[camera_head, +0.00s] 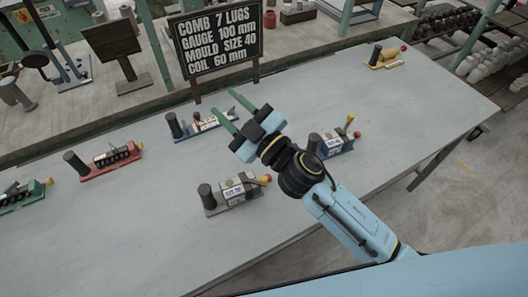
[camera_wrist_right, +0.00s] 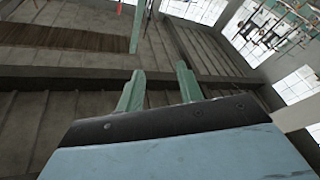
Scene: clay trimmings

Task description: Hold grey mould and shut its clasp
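The grey mould (camera_head: 231,193) sits on the table's front half, on a grey base with a dark upright post at its left end and a small yellow and red knob at its right end. It is too small to tell whether its clasp is open or shut. My right gripper (camera_head: 221,101) is open and empty, raised above and behind the grey mould, its green fingers pointing to the upper left. The fingers also show apart in the right wrist view (camera_wrist_right: 158,80), with nothing between them. My left gripper is not in view.
A blue mould (camera_head: 332,145) stands right of the grey one; another blue device (camera_head: 196,127) is behind my fingers. A red mould (camera_head: 110,160), a green one (camera_head: 22,197) and a yellow one (camera_head: 386,60) stand apart. A black sign (camera_head: 217,45) stands at the back.

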